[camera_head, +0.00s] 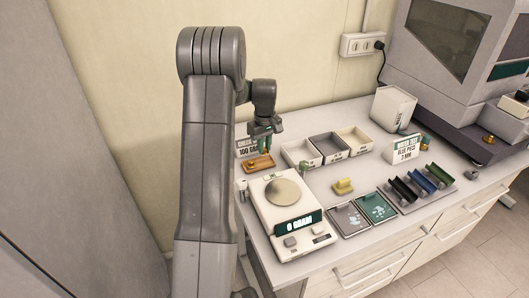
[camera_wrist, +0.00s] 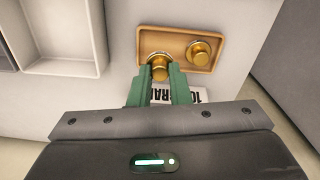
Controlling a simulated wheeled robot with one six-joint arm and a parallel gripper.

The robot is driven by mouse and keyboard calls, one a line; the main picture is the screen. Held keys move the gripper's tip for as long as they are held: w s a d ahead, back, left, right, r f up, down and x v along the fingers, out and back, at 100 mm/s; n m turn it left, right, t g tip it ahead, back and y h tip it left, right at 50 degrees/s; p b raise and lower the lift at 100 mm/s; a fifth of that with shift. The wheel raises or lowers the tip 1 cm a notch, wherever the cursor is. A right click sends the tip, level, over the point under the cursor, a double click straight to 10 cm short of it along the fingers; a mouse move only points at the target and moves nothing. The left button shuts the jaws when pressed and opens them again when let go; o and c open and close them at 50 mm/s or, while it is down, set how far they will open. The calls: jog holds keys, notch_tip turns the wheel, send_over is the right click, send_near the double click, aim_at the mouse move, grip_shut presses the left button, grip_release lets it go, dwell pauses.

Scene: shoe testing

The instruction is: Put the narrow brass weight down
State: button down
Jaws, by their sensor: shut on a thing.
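My gripper (camera_wrist: 160,72) has its green fingers shut on a brass weight (camera_wrist: 158,62), seen between the fingertips in the wrist view. The weight is over the left part of a small wooden tray (camera_wrist: 178,36); I cannot tell whether it touches the tray floor. A second brass weight (camera_wrist: 200,50) stands in the tray's right part. In the head view my gripper (camera_head: 265,146) points down at the tray (camera_head: 262,168), behind the scale. The held weight is hard to make out there.
The scale (camera_head: 285,217) reads 0 GRAM and its round pan is empty. A label card (camera_head: 246,148) stands behind the tray. Several open bins (camera_head: 328,147) stand to the right. A yellow piece (camera_head: 343,186), two dark mats and a rack of coloured holders (camera_head: 420,186) lie further right.

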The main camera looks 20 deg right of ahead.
aim_at(264, 154)
jog(key=shift+f, duration=2.15)
jog(key=c, duration=1.3)
grip_release()
jog(key=shift+c, duration=0.2)
jog(key=shift+r+p, duration=0.1)
jog(key=shift+p, duration=0.2)
jog(key=shift+r, duration=0.25)
jog(key=r, duration=0.4)
jog(key=r+b, duration=0.1)
jog(key=r, duration=0.6)
jog(key=shift+s+r+b, duration=0.25)
jog(key=shift+r+b, duration=0.1)
